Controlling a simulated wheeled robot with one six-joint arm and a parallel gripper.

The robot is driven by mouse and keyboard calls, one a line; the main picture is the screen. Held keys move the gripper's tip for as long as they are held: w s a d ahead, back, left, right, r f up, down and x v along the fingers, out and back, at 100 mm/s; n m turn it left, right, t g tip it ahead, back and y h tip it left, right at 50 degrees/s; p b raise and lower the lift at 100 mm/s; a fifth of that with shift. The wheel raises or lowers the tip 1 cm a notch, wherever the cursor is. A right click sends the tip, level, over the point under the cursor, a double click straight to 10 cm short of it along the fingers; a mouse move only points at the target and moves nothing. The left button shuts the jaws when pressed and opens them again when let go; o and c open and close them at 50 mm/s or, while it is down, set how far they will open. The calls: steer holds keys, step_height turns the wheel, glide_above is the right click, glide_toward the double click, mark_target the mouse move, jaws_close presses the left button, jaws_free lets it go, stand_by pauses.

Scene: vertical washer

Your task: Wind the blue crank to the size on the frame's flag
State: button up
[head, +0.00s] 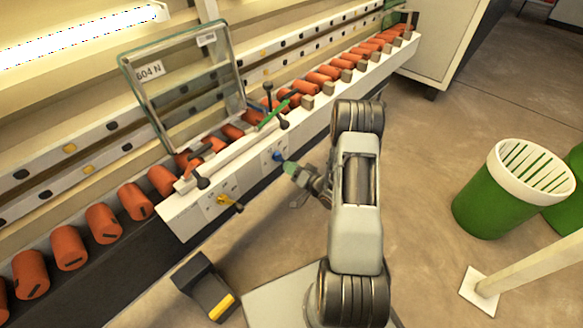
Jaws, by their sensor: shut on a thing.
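The blue crank (279,156) sits on the white front panel of the washer, and only a small part of it shows beside my gripper. My gripper (289,166) reaches it from the right and is shut on it; the fingertips are small and partly hidden. A glass frame (183,34) stands tilted on the rollers. Its white flag (150,71) at the upper left appears to read "604 N". A second small label (206,38) at the frame's upper right is too small to read. The scale by the crank cannot be read.
A yellow crank (229,201) and a green lever (273,114) are on the same machine, left of and above the blue one. Orange rollers (103,223) line the conveyor. A black and yellow pedal (205,287) lies on the floor. A green bin (490,200) stands right.

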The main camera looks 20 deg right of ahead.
steer(key=o, duration=0.9)
steer(key=p+v, duration=0.3)
steer(key=v, duration=1.1)
